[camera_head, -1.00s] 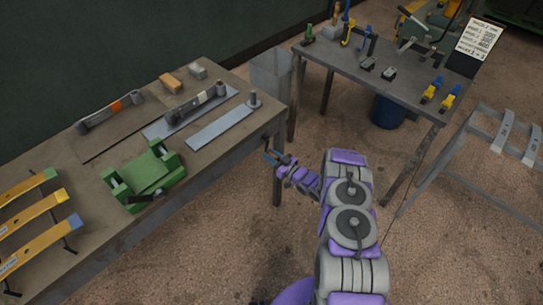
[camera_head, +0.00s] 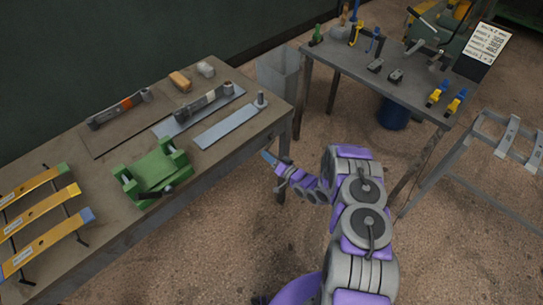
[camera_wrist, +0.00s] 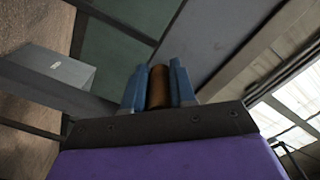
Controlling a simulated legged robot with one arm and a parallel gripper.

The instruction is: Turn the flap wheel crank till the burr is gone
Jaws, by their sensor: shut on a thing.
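My gripper (camera_head: 268,158) is just off the right-hand edge of the workbench (camera_head: 215,155), low beside its front corner. In the wrist view its two blue fingers (camera_wrist: 158,72) are shut on a brown cylindrical grip (camera_wrist: 159,90), which looks like the crank's handle. The grip lies between the fingers, with its end pointing away from the wrist. The rest of the crank is hidden or too small to make out. I cannot pick out the flap wheel or the burr in either view.
A green fixture (camera_head: 157,170) and yellow leaf springs (camera_head: 45,240) stand on the bench. A flat steel strip (camera_head: 228,128) lies near its right end. A second table (camera_head: 415,95) with clamps stands at back right, above a blue bin (camera_head: 393,112). A grey rack (camera_head: 450,150) stands at right.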

